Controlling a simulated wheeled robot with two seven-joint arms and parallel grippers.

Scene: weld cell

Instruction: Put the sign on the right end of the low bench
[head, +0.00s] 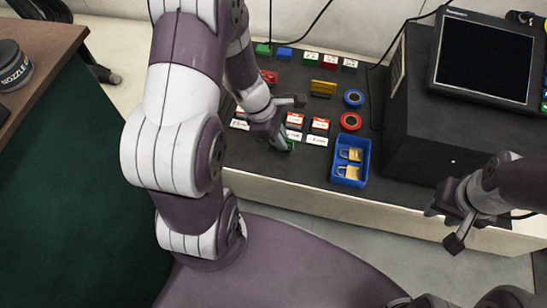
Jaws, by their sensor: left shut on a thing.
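The low bench (270,165) has a dark top and a pale front, and runs across the back of the head view. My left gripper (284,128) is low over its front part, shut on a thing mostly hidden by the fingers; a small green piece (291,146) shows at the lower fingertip. A yellow sign-like plate (323,88) stands in the middle of the bench; I cannot tell for sure which thing is the sign. My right gripper (447,228) is open and empty, in front of the bench's right part.
A blue tray (337,174) with two brass padlocks (350,155) is right of my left gripper. Several red and green blocks, white labels, a blue roll (353,98) and a red roll (350,121) crowd the bench. A black cabinet (415,125) with a monitor (485,58) fills the right.

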